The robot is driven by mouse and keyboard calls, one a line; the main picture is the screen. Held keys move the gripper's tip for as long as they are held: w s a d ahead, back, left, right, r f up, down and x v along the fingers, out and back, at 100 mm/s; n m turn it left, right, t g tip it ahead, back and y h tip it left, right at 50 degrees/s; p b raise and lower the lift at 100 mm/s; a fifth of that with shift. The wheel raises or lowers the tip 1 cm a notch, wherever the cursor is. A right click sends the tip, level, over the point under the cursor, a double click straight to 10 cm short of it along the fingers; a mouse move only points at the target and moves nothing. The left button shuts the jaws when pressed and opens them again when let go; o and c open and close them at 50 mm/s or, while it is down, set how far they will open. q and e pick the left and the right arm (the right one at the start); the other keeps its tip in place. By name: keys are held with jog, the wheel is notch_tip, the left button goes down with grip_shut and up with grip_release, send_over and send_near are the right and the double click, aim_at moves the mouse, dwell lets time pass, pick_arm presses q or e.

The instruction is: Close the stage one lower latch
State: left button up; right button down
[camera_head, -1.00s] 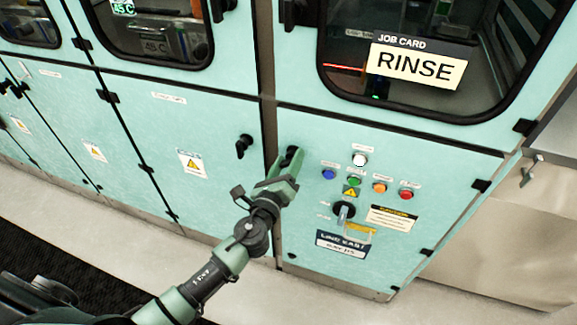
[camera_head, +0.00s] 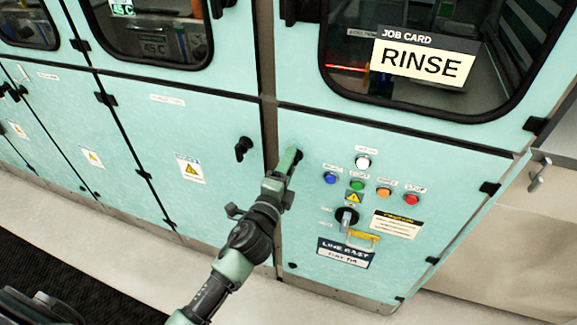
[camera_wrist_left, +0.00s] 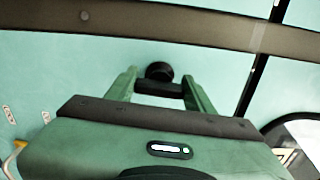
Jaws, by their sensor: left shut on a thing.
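My left gripper (camera_head: 290,160) is at the left edge of the lower cabinet panel (camera_head: 410,270) under the RINSE window. In the left wrist view, its two green fingers (camera_wrist_left: 158,88) stand on either side of a black latch (camera_wrist_left: 159,72) and are shut on its handle. In the head view the gripper hides most of this latch. Another black latch (camera_head: 243,148) is on the neighbouring lower panel to the left and stands free. I cannot read which stage the held latch belongs to. My right gripper does not show.
To the right of my gripper are several coloured buttons (camera_head: 384,192), a black rotary switch (camera_head: 346,216) and a yellow padlock (camera_head: 362,239). An upper black handle (camera_head: 289,12) is above. Pale floor (camera_head: 110,205) runs along the cabinets.

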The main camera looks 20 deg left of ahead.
pick_arm(q)
jog(key=shift+n, duration=0.5)
jog(key=o, duration=1.4)
jog(key=s+b, duration=0.1)
jog(key=s, duration=0.6)
jog(key=shift+s+a, duration=0.15)
jog(key=shift+s, duration=0.25)
